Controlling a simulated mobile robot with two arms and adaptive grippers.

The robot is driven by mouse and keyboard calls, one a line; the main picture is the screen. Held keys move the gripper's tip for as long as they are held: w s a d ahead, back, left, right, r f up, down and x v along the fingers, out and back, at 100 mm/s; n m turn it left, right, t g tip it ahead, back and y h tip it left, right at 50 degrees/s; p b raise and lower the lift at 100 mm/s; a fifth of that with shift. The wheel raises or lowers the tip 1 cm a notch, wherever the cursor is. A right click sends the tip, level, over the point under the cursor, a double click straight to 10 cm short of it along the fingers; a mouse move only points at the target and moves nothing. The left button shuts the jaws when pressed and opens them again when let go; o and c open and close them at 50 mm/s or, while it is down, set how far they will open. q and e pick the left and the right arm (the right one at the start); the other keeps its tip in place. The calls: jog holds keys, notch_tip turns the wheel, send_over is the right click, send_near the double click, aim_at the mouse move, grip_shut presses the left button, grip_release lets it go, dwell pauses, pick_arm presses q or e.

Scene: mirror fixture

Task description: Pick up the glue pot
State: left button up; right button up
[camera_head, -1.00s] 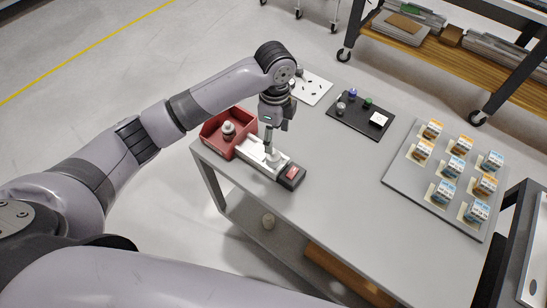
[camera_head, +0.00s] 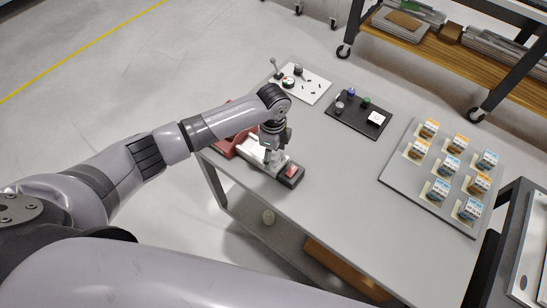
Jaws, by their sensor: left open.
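A red bin (camera_head: 222,147) stands directly left of the device, mostly covered by my left arm. The small white pot with a dark top, seen in the bin earlier, is hidden behind my arm now. I cannot tell for sure that this is the glue pot. My right gripper is not in view.
A white board (camera_head: 313,90) with small parts and a black mat (camera_head: 345,123) with small capped bottles lie at the back of the table (camera_head: 330,190). A grey tray (camera_head: 400,180) of several small cartons is at right. The table's middle is clear.

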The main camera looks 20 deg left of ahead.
pick_arm(q)
jog(key=shift+c, duration=0.4)
jog(key=shift+r, duration=0.1)
grip_shut()
